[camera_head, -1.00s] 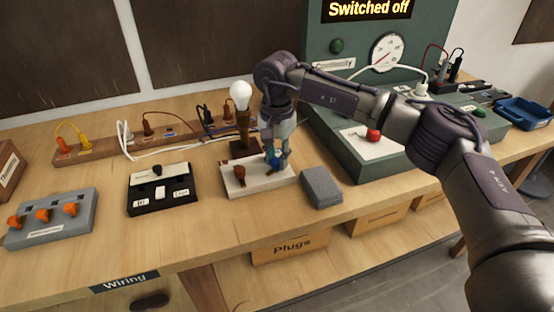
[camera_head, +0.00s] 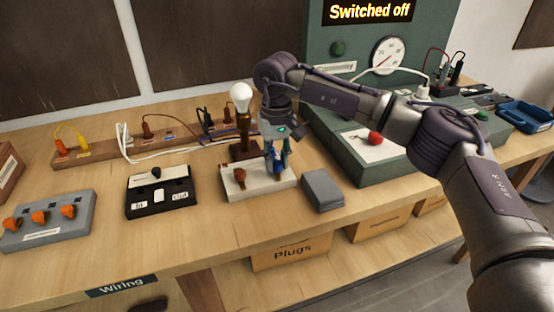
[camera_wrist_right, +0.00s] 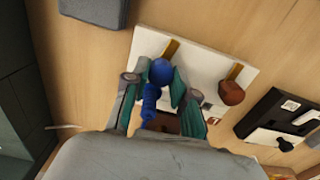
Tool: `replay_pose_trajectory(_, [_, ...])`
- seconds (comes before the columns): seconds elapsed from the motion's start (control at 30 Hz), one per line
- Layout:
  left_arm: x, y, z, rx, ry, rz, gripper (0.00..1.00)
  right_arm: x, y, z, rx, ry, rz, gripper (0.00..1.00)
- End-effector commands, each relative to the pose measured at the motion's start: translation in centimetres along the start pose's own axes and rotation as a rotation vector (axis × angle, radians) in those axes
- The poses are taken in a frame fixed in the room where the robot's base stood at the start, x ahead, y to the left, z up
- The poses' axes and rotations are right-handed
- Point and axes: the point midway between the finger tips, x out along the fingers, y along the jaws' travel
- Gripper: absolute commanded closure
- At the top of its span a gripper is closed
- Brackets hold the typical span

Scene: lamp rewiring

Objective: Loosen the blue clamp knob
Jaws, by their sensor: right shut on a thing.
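The blue clamp knob (camera_wrist_right: 161,72) is on a white terminal block (camera_head: 230,190) with brass strips. In the head view, the blue clamp knob (camera_head: 277,172) is partly hidden by my right gripper (camera_head: 278,168), which reaches down over it from above. In the right wrist view, my right gripper (camera_wrist_right: 160,90) has its teal-padded fingers on both sides of the blue knob and is shut on it. A brown knob (camera_head: 239,180) stands on the same block, to the left. It also shows in the right wrist view (camera_wrist_right: 231,93). My left gripper is not in view.
A lamp bulb (camera_head: 241,97) on a brown stand is behind the block. A grey block (camera_head: 322,189) lies close on the right. A black switch box (camera_head: 160,197) is on the left, and a green tester (camera_head: 375,165) stands at right.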

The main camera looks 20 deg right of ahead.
Motion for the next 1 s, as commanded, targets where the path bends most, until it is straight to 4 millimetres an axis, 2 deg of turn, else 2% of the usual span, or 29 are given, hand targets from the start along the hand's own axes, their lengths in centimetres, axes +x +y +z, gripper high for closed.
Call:
replay_pose_trajectory(0.4, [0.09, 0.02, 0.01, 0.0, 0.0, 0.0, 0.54, -0.3, -0.01, -0.15, -0.191, 0.007, -0.001, 1.0])
replay_pose_trajectory(0.97, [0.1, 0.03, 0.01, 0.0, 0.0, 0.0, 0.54, -0.32, -0.02, -0.17, -0.219, 0.008, -0.001, 1.0])
replay_pose_trajectory(1.0, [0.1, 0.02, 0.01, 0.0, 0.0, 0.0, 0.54, -0.33, -0.02, -0.17, -0.219, 0.009, -0.001, 0.69])
